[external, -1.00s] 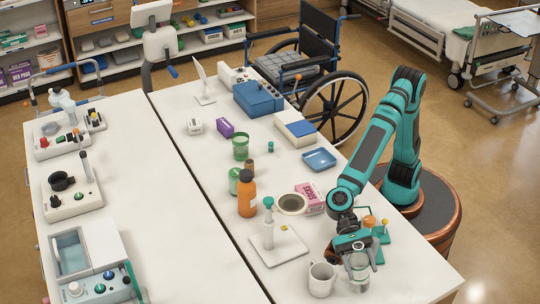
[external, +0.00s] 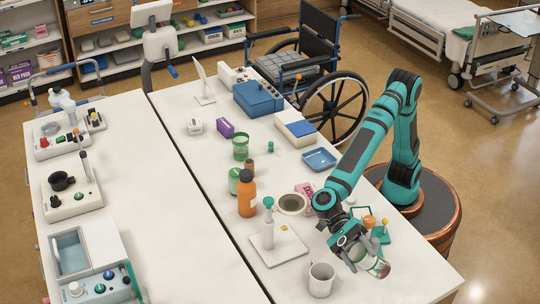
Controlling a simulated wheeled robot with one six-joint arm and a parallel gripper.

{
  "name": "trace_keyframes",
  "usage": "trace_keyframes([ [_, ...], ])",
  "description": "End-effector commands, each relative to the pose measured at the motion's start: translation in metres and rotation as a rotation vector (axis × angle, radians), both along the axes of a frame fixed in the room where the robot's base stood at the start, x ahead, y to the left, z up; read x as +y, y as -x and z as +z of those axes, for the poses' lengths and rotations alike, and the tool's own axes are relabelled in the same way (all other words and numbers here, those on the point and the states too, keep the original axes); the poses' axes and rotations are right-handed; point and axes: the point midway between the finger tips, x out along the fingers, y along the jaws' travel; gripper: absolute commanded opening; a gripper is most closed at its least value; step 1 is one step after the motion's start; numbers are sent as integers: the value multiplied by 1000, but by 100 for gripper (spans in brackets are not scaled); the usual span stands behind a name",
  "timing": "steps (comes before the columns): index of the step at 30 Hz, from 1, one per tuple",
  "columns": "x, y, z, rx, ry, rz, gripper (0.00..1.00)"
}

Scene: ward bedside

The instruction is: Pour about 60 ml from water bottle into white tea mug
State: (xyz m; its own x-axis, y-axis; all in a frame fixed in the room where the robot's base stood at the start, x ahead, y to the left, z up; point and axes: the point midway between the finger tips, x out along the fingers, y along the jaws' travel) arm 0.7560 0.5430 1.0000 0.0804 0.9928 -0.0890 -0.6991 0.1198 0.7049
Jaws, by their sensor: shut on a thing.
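The white tea mug (external: 320,280) stands upright near the front edge of the table. My gripper (external: 354,250) is shut on the clear water bottle (external: 372,262), to the right of the mug and a little farther back. The bottle is tilted well over, with one end pointing to the lower right. The bottle is apart from the mug in the picture. The fingers hide part of the bottle. I cannot make out the water level or any stream, and the inside of the mug is too small to read.
A white stand with a green-topped post (external: 268,222) is left of my gripper. An orange bottle (external: 246,194), a round bowl (external: 292,203) and a pink box (external: 303,190) stand behind. A green stand with an orange knob (external: 377,232) is close behind the gripper. The table's front right is clear.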

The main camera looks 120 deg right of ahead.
Motion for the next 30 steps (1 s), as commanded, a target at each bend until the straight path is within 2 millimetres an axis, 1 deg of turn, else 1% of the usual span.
trace_keyframes([
  [1, 1, 2, 7, 24, -18, 1, 24],
  [13, 6, 10, 39, 248, -151, 2, 24],
  [20, 7, 12, 33, 377, -227, 1, 24],
  [25, 3, 6, 21, 463, -279, 1, 24],
  [30, 2, 4, 17, 518, -313, 0, 24],
])
